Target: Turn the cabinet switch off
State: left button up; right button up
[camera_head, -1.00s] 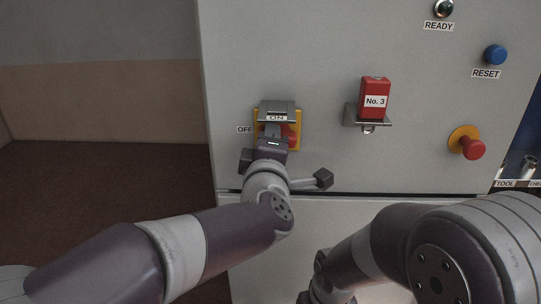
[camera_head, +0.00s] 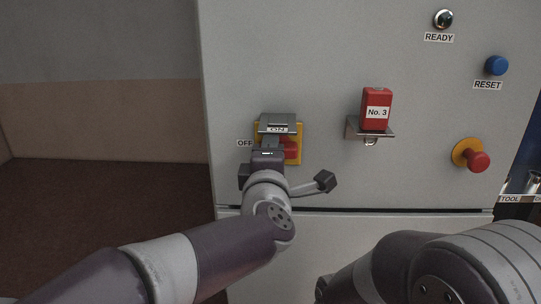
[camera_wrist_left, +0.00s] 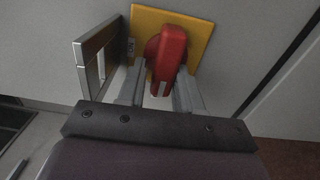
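The cabinet switch has a yellow plate (camera_head: 297,130) and a red handle (camera_head: 291,148). A grey frame (camera_head: 277,122) juts out at its top, with the ON label showing through it. The OFF label (camera_head: 245,143) is to the left. My left gripper (camera_head: 270,143) is at the switch and hides part of the handle. In the left wrist view the red handle (camera_wrist_left: 170,52) stands between the two spread fingers of the left gripper (camera_wrist_left: 160,88). The gaps are narrow, and I cannot tell whether a finger touches it. My right gripper is out of view.
A red block marked No. 3 (camera_head: 376,108) sits on a metal bracket (camera_head: 370,133) right of the switch. Further right are a red mushroom button (camera_head: 476,161) and a blue RESET button (camera_head: 496,65). The grey frame (camera_wrist_left: 92,62) stands close beside the left fingers.

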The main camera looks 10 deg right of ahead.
pick_arm(q)
jog(key=shift+o, duration=0.9)
jog(key=shift+w+d+f, duration=0.1)
jog(key=shift+w, duration=0.1)
jog(key=v, duration=1.2)
jog(key=shift+s+b, duration=0.3)
jog(key=shift+s, duration=0.1)
jog(key=shift+w, duration=0.1)
